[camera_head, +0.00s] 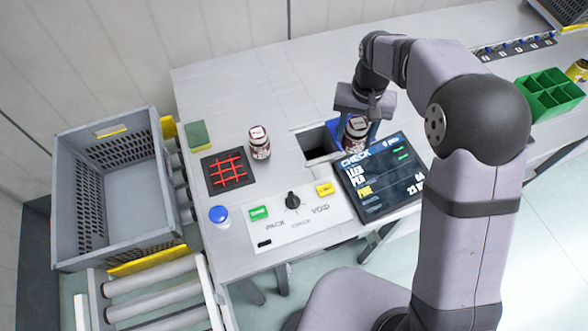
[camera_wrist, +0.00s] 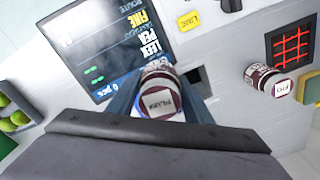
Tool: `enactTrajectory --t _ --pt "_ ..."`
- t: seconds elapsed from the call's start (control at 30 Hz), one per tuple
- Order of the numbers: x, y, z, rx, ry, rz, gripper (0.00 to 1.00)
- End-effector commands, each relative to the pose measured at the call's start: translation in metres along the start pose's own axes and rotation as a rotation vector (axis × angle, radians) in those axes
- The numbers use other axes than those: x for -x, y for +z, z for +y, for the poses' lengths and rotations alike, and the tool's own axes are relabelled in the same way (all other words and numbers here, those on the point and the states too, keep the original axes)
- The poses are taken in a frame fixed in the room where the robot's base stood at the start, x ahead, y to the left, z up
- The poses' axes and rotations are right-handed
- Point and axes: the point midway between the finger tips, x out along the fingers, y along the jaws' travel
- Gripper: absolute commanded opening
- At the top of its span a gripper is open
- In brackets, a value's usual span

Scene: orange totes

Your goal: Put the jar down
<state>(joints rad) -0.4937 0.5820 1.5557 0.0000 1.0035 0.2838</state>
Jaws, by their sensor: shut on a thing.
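My gripper (camera_head: 355,132) is shut on a jar (camera_head: 355,128) with a dark red and white label and a dark lid. It holds the jar over the worktable (camera_head: 240,95), just behind the display screen. In the wrist view the held jar (camera_wrist: 158,92) sits between the blue fingers (camera_wrist: 163,98), its labelled end facing the camera. Whether its base touches anything cannot be told. A second, similar jar (camera_head: 259,142) stands upright on the table to the left; it also shows in the wrist view (camera_wrist: 268,80).
A square dark opening (camera_head: 316,143) lies left of the held jar. The screen (camera_head: 380,180) and a button panel (camera_head: 285,228) with a dial are in front. A red-lined black grid (camera_head: 227,171), grey crate (camera_head: 70,240) and green compartment tray (camera_head: 548,95) stand around. The back left of the table is clear.

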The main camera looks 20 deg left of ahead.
Motion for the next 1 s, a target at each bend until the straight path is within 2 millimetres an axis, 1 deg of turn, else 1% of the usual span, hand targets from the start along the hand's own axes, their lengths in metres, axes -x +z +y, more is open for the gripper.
enactTrajectory --t 0.03,0.1,0.2,0.3,0.4,0.5,0.6,0.77,0.87,1.0 --pt "-0.002 0.002 -0.027 0.025 -0.001 0.003 0.13" --pt "0.0 0.006 -0.057 0.043 -0.001 0.003 0.13" --pt "0.002 0.015 -0.094 0.066 -0.001 0.002 0.13" --pt "0.005 0.024 -0.124 0.083 -0.001 0.003 0.13" --pt "0.007 0.032 -0.144 0.094 -0.001 0.002 0.13" --pt "0.008 0.038 -0.157 0.101 -0.001 0.002 0.13" --pt "0.009 0.041 -0.164 0.105 -0.001 0.002 0.13" --pt "0.008 0.041 -0.164 0.104 0.0 0.001 0.13" --pt "0.001 0.042 -0.164 0.105 0.001 -0.001 0.13" --pt "-0.019 0.042 -0.163 0.105 0.002 -0.003 0.13"
